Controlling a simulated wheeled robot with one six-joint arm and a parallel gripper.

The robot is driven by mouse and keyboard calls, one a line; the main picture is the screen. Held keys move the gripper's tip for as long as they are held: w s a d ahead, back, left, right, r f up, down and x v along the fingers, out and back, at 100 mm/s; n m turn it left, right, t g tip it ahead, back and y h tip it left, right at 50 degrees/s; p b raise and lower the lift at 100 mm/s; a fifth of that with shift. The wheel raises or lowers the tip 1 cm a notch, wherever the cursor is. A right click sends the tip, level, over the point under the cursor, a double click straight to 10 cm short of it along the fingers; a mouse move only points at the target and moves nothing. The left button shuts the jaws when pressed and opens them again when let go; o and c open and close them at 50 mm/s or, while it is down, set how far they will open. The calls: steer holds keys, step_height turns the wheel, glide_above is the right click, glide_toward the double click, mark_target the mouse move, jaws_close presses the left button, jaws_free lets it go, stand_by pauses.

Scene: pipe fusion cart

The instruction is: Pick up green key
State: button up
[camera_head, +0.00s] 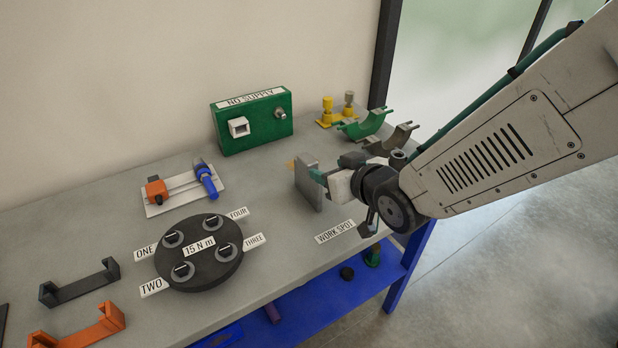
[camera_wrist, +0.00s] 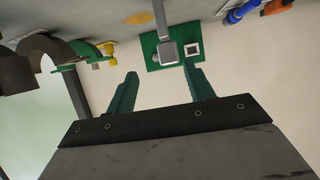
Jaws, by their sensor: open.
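I cannot pick out a green key for certain in either view. A small green object (camera_head: 373,256) is on the blue lower shelf, partly hidden by the table's edge, too small to identify. My gripper (camera_head: 318,177) is over the right part of the table, beside an upright grey plate (camera_head: 306,184). The green "NO SUPPLY" box (camera_head: 252,138) stands at the back of the table and also shows beyond the fingers in the wrist view (camera_wrist: 155,61).
A green half-ring clamp (camera_head: 364,125), a grey one (camera_head: 392,141) and a yellow holder (camera_head: 336,120) stand back right. A black disc (camera_head: 200,275) with labels, a plate with orange and blue parts (camera_head: 160,206), and black and orange brackets (camera_head: 90,330) stand left.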

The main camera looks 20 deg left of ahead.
mark_target(314, 165)
steer(key=shift+y, duration=0.3)
steer(key=x, duration=0.5)
steer(key=s+x, duration=0.1)
steer(key=x, duration=0.2)
steer(key=shift+w+a, duration=0.2)
steer(key=shift+a, duration=0.35)
jaws_close()
